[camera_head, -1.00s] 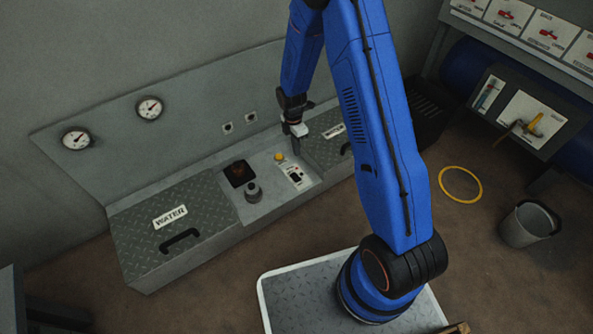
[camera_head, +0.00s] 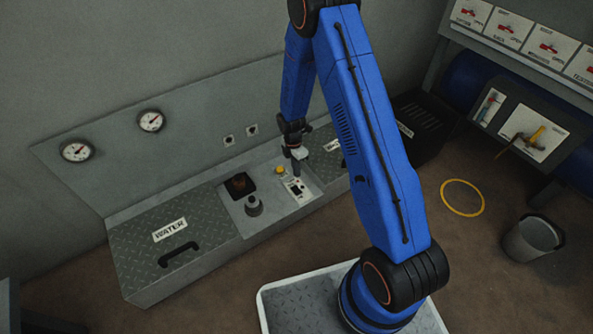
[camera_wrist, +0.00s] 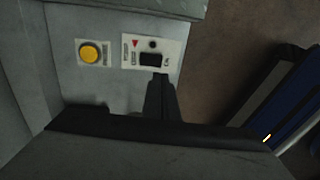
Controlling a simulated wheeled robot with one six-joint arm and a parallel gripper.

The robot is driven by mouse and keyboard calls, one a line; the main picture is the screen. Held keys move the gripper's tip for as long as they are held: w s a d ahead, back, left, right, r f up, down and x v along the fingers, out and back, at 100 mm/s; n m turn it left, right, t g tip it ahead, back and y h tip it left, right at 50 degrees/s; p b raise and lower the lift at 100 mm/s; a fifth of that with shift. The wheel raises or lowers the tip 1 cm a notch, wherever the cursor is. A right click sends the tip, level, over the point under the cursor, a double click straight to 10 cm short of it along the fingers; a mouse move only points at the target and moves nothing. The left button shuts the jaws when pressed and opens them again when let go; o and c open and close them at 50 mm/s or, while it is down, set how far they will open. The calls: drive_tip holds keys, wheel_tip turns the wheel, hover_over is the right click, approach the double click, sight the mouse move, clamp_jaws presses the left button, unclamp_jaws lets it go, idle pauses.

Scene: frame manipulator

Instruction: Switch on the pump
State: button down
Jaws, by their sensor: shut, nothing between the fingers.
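The pump's likely control is a black rocker switch on a white labelled plate (camera_head: 291,187) on the grey console. In the wrist view the black rocker (camera_wrist: 151,59) sits on that plate, with a red triangle and a small dark round spot above it. My gripper (camera_head: 297,173) is shut and empty, pointing down over the plate. In the wrist view its fingertips (camera_wrist: 160,78) are just below the rocker's lower right edge; I cannot tell whether they touch it. A yellow button (camera_wrist: 90,53) is left of the plate. The rocker's position is too small to tell.
The console also has a dark square panel (camera_head: 239,186), a grey knob (camera_head: 254,206) and a WATER lid (camera_head: 172,240) with a black handle. Two gauges (camera_head: 151,121) are on the back panel. A yellow ring (camera_head: 462,198) and a bucket (camera_head: 533,238) are on the floor at right.

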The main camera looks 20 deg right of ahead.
sight(297, 190)
drive_tip(key=f, duration=0.3)
drive_tip(key=s+f, duration=0.1)
drive_tip(key=f, duration=0.6)
drive_tip(key=shift+s+d+f, duration=0.2)
drive_tip(key=shift+d+f, duration=0.05)
drive_tip(key=shift+f, duration=0.15)
drive_tip(key=shift+s+f, duration=0.15)
drive_tip(key=shift+f, duration=0.1)
drive_tip(key=shift+w+a+r, duration=0.2)
drive_tip(key=shift+w+r, duration=0.15)
drive_tip(key=shift+w, duration=0.4)
drive_tip(key=shift+r, duration=0.25)
wheel_tip(297, 190, up, 13)
drive_tip(key=s, duration=0.2)
drive_tip(key=shift+d+r, duration=0.15)
drive_tip(key=shift+d, duration=0.15)
